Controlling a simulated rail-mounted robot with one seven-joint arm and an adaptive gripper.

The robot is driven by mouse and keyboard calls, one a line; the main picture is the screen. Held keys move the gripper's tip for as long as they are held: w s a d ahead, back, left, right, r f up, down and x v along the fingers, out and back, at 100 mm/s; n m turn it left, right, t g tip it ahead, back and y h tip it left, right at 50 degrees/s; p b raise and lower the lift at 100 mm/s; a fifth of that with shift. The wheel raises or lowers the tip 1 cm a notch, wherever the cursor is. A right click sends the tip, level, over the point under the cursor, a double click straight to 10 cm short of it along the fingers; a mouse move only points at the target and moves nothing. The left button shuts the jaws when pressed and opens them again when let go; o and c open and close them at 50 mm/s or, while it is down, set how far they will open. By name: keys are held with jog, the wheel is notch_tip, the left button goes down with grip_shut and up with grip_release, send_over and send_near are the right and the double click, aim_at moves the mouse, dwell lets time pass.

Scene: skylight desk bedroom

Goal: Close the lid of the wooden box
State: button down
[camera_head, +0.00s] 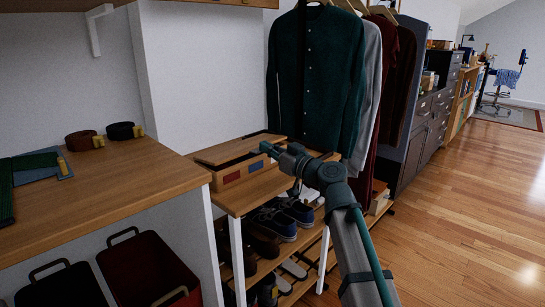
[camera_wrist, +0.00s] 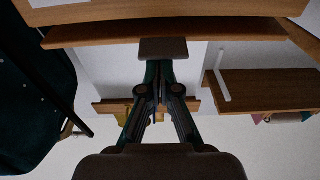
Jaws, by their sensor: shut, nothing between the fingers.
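The wooden box (camera_head: 232,177) sits on the shoe-rack top in the head view, with a red and a blue patch on its front. Its lid (camera_head: 238,149) is a flat wooden panel over the box, with a dark gap between it and the box front, so it is not flush. My gripper (camera_head: 264,147) is shut and empty at the lid's right end; I cannot tell whether it touches. In the wrist view the shut fingertips (camera_wrist: 163,50) are at the edge of a wooden panel, likely the lid (camera_wrist: 215,31). The box inside is hidden.
The desk (camera_head: 110,185) stands left of the rack, holding dark rolled items (camera_head: 100,137). Hanging clothes (camera_head: 315,80) are close behind and right of my gripper. Shoes (camera_head: 275,222) fill the rack below. The wooden floor (camera_head: 455,220) on the right is clear.

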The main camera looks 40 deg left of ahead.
jog(key=shift+d+f+b, duration=0.1)
jog(key=shift+f+b, duration=1.25)
jog(key=shift+b, duration=0.15)
jog(key=shift+s+f, duration=0.1)
jog(key=shift+f, duration=0.05)
